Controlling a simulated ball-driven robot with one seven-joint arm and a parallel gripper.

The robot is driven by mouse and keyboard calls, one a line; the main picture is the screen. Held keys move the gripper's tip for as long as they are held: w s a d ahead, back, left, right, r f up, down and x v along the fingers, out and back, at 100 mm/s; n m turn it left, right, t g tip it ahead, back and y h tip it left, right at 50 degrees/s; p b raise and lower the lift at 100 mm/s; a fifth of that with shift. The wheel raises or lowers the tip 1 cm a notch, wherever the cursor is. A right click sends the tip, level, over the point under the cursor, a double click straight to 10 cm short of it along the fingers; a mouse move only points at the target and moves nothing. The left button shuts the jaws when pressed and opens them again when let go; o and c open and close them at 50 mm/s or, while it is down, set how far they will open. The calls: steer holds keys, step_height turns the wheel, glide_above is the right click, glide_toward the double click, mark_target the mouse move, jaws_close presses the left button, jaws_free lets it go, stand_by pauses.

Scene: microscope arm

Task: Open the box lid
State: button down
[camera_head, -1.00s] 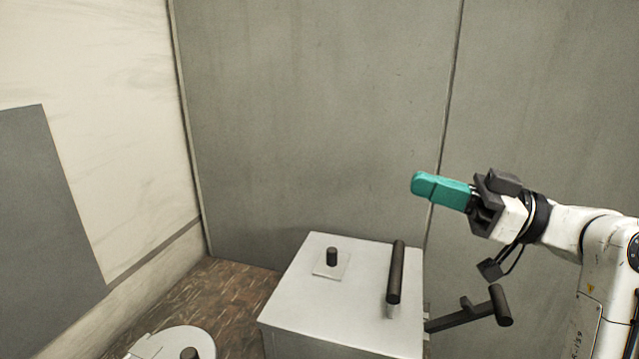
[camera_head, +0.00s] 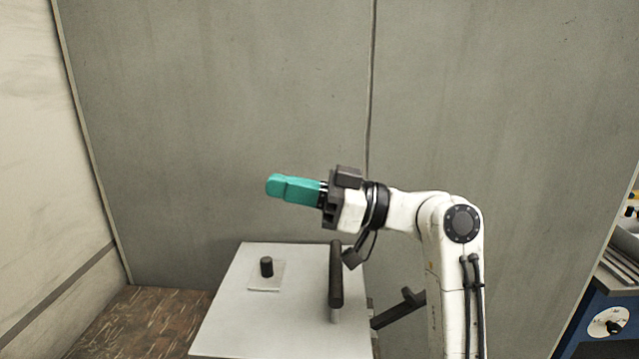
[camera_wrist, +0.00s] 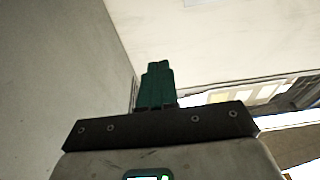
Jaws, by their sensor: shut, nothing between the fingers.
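A white box (camera_head: 235,310) stands low in the middle of the head view, its flat top facing up and its lower part cut off by the frame edge. A short black knob (camera_head: 266,267) on a small pale plate sits on its top. A long dark bar handle (camera_head: 336,275) stands along the top's right side. The top looks closed. My gripper (camera_head: 274,187) has teal fingers, pressed together and empty, pointing left in the air above the box, touching nothing. In the wrist view the fingers (camera_wrist: 157,84) also show shut.
A dark lever (camera_head: 398,308) sticks out at the box's right side. Grey panels (camera_head: 220,110) form the wall behind. A blue unit with a dial (camera_head: 607,322) stands at the far right. Brown floor (camera_head: 140,320) shows at the left of the box.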

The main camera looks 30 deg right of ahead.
steer(key=shift+p+x, duration=0.85)
steer(key=shift+x, duration=1.95)
steer(key=shift+s+d, duration=0.1)
